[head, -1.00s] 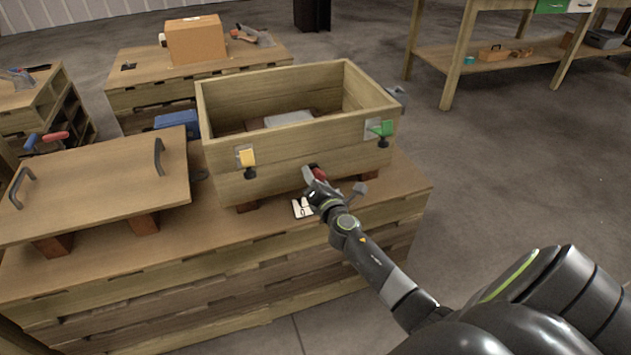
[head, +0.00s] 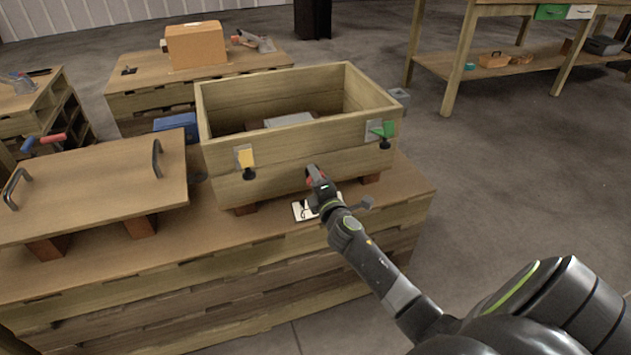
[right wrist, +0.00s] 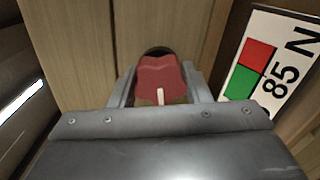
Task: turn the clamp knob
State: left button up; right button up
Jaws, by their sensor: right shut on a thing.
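The red clamp knob (right wrist: 160,79) sits on the front wall of the wooden crate, with a white mark on it, in the right wrist view. My right gripper (right wrist: 160,92) is shut on the knob, one finger on each side. In the head view my right gripper (head: 316,179) is at the lower front of the wooden crate (head: 285,168) and hides most of the knob. My left gripper does not show.
A card (right wrist: 262,68) with red and green squares and "85 N" lies by the knob; the head view shows it partly behind my wrist. Yellow (head: 246,158) and green (head: 385,129) latches are on the crate front. A handled wooden lid (head: 95,185) lies left.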

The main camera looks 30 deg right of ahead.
dwell(0.4)
jog(key=o, duration=1)
jog(key=shift+s, duration=0.15)
jog(key=v, duration=1.7)
jog(key=shift+p, duration=0.35)
jog(key=shift+a, duration=0.1)
